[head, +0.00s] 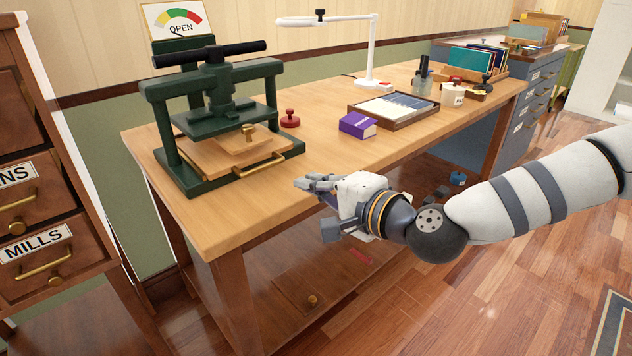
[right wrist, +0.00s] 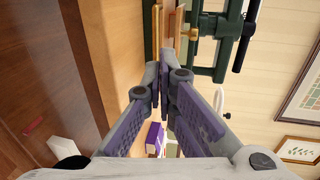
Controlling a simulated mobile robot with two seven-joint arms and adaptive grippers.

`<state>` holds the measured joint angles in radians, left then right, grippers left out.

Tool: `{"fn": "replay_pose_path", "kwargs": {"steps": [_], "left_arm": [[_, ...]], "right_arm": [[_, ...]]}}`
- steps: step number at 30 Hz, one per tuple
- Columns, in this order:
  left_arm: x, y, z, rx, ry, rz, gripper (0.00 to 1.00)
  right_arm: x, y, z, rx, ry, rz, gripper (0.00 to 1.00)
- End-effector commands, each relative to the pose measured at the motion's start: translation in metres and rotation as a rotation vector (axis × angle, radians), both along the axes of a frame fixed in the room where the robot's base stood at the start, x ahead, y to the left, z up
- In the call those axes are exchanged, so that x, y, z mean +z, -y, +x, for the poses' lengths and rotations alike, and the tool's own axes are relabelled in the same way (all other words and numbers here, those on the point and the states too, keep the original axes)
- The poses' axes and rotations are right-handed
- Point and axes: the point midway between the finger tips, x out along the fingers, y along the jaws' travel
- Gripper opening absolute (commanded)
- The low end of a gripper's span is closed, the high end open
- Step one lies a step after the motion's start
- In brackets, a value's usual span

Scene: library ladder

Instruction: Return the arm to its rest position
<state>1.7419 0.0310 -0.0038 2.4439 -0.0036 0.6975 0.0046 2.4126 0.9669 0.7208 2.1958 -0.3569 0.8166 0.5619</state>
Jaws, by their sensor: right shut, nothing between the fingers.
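My right arm comes in from the right in the head view. Its gripper (head: 312,184) is beside the front edge of the wooden workbench (head: 235,215), to the right of the green press. In the right wrist view the fingers of my right gripper (right wrist: 164,75) are closed together, with nothing between them. The green press (head: 180,135) stands on the left end of the bench, with a brass-handled wooden board in it. The press also shows in the right wrist view (right wrist: 225,45), beyond the fingertips. My left gripper is not in view.
A purple box (head: 357,125), a tray of cards (head: 395,108), a red stamp (head: 290,118) and a white lamp (head: 372,50) stand on the bench. A gauge sign reading OPEN (head: 178,20) is behind the press. A drawer cabinet (head: 40,190) stands at left.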

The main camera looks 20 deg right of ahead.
Motion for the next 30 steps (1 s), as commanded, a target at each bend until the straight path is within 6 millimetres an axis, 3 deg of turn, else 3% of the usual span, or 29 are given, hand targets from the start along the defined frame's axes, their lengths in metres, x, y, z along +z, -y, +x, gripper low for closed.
{"fn": "replay_pose_path", "kwargs": {"steps": [6, 8, 10, 14, 15, 19, 21, 24, 27, 30], "left_arm": [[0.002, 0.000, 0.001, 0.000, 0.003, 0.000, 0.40], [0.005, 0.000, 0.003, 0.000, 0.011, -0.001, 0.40], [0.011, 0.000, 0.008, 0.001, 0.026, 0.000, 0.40], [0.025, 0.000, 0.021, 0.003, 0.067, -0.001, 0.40], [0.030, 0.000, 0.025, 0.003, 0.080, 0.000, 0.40], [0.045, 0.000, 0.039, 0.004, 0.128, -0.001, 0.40], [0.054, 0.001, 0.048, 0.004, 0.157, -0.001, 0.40], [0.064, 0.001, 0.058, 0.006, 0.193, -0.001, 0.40], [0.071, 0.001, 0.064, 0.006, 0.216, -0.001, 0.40], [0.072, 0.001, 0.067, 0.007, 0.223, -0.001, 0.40]], "right_arm": [[-0.006, -0.002, -0.007, 0.011, -0.017, -0.012, 0.00], [-0.024, -0.014, -0.019, 0.047, -0.063, -0.048, 0.00], [-0.063, -0.033, -0.046, 0.120, -0.160, -0.128, 0.00], [-0.149, -0.061, -0.135, 0.321, -0.393, -0.337, 0.00], [-0.172, -0.063, -0.168, 0.388, -0.464, -0.404, 0.00], [-0.226, -0.050, -0.284, 0.627, -0.680, -0.632, 0.00], [-0.240, -0.031, -0.345, 0.759, -0.784, -0.755, 0.00], [-0.245, 0.002, -0.414, 0.929, -0.898, -0.910, 0.00], [-0.242, 0.031, -0.456, 1.048, -0.970, -1.018, 0.00], [-0.239, 0.045, -0.475, 1.109, -1.005, -1.070, 0.00]]}}
